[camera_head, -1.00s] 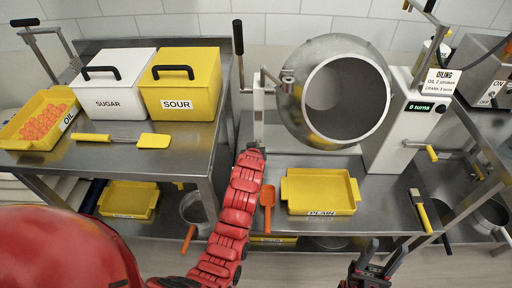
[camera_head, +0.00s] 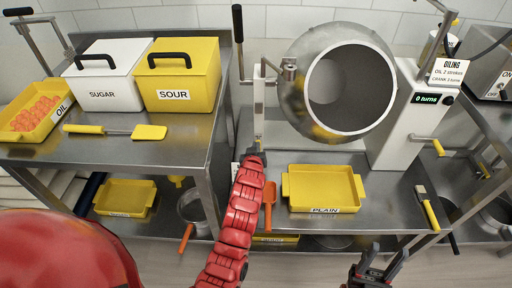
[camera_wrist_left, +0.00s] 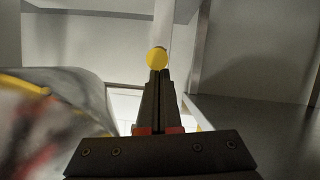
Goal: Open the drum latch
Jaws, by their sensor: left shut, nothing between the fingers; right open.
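The grey metal drum (camera_head: 300,105) stands with its round mouth facing me, above the right bench. A bracket (camera_head: 288,70) sits at its left rim, joined to a pale post (camera_head: 259,108) with a black-handled lever (camera_head: 238,25) to its left. I cannot tell which part is the latch. My left gripper (camera_head: 256,148) is shut and empty at the foot of the post. In the left wrist view its closed fingers (camera_wrist_left: 158,75) point at a round yellow knob (camera_wrist_left: 157,57); I cannot tell whether they touch. My right gripper (camera_head: 386,250) is open and empty in front of the bench.
A yellow PLAIN tray (camera_head: 325,207) and an orange scraper (camera_head: 269,200) lie below the drum. A white control box (camera_head: 395,140) with a crank (camera_head: 428,140) stands right of it. SUGAR (camera_head: 100,85) and SOUR (camera_head: 185,75) bins stand on the left bench.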

